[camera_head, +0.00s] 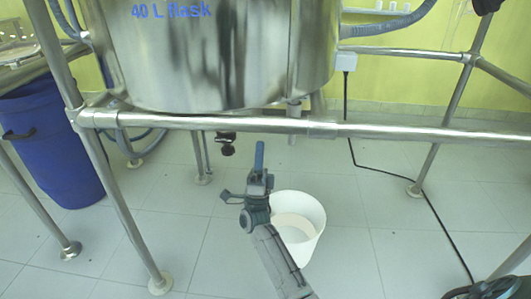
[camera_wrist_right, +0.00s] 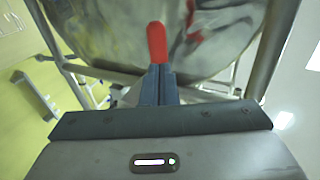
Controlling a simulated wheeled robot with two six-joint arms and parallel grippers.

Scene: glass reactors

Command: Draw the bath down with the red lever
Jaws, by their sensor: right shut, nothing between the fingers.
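The steel bath (camera_head: 215,65), labelled "40 L flask", hangs above a horizontal frame rail. The red lever (camera_wrist_right: 157,42) shows in the right wrist view, against the bath's shiny underside, just beyond my fingertips. I cannot tell whether they touch it. The lever is not distinguishable in the head view. My right gripper (camera_head: 259,158) points up below the front rail, its blue fingers together and empty; they also show in the wrist view (camera_wrist_right: 158,84). A white bucket (camera_head: 312,218) stands on the floor behind my right arm, partly hidden by it. My left gripper is not in view.
The front rail (camera_head: 410,132) crosses above my right gripper. A dark fitting (camera_head: 227,148) hangs below the rail to its left. A blue bin (camera_head: 55,150) stands at the left. A black cable (camera_head: 400,181) runs over the tiled floor at the right.

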